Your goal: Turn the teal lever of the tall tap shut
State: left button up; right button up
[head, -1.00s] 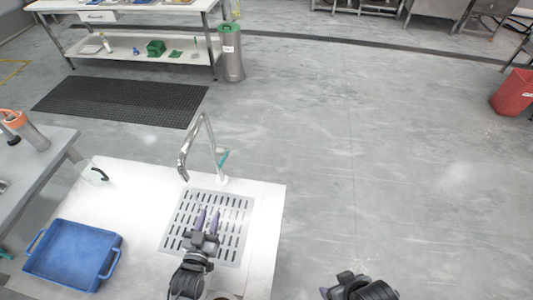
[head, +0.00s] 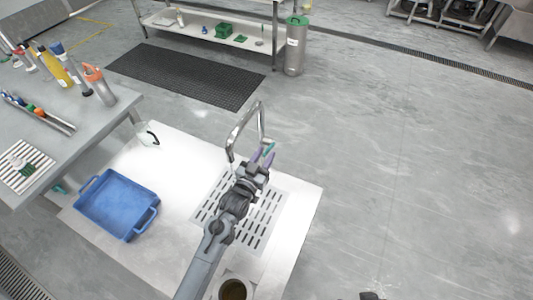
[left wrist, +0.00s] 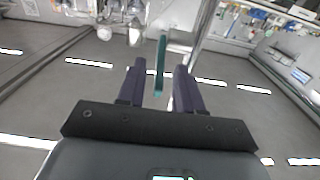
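The tall tap (head: 240,128) is a bent chrome pipe standing at the back of the slotted drain area on the white counter. Its teal lever (head: 268,150) shows on the right side of the tap. My left gripper (head: 262,158) is at the lever. In the left wrist view the teal lever (left wrist: 161,66) stands upright between the two purple fingers of the left gripper (left wrist: 157,78), with gaps to both sides. The left gripper is open. Only a dark bit of my right arm shows at the bottom edge of the head view; its fingers are out of view.
A blue tray (head: 117,204) sits on the white counter (head: 185,150) to the left. A dark-filled cup (head: 233,288) stands near the front. A grey table (head: 75,125) with bottles and tools is at the left. The floor to the right is clear.

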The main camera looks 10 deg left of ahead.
pick_arm(q)
jog(key=shift+x, duration=0.85)
grip_shut()
